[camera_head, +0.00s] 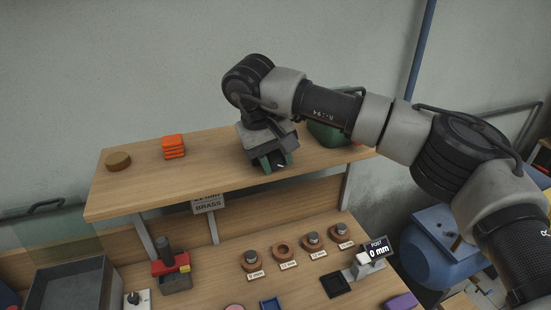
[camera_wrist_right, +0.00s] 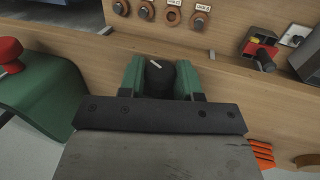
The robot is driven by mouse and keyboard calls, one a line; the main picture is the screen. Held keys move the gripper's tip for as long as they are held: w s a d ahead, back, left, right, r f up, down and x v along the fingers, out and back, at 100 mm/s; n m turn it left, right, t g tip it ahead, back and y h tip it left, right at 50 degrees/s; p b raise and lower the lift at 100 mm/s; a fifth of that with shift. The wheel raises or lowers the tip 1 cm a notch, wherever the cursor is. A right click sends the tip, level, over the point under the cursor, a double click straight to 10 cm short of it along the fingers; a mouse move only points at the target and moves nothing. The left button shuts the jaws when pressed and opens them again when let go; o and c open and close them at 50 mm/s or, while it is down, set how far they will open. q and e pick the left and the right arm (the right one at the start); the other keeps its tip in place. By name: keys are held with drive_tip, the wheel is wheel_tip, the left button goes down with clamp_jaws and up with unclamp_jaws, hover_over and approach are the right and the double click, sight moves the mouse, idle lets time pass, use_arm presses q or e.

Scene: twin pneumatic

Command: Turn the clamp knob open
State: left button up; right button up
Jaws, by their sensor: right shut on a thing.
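A small white box with a black knob (camera_head: 134,298) bearing a white mark stands on the bench at the lower left of the head view; it also shows in the right wrist view (camera_wrist_right: 296,39). Beside it is a dark fixture (camera_head: 176,284) with a red and yellow block and a black post. My right gripper (camera_head: 274,163) is above the upper shelf, away from that knob. Its green fingers are shut on a dark round piece (camera_wrist_right: 157,82) with a white mark. I cannot tell if this piece touches the shelf. My left gripper is out of view.
The upper shelf (camera_head: 215,170) bears an orange stack (camera_head: 173,147), a brass-coloured disc (camera_head: 118,161) and a green object (camera_head: 327,133). Below are several brown rings (camera_head: 281,250), a port display (camera_head: 378,249) and a grey bin (camera_head: 78,283). A blue tank (camera_head: 432,262) stands right.

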sight(262, 174)
drive_tip(key=o, duration=0.9)
drive_tip(key=shift+r, duration=0.15)
drive_tip(key=b+v, duration=0.2)
drive_tip(key=v, duration=0.8)
drive_tip(key=shift+a+r, duration=0.2)
drive_tip(key=shift+r, duration=0.1)
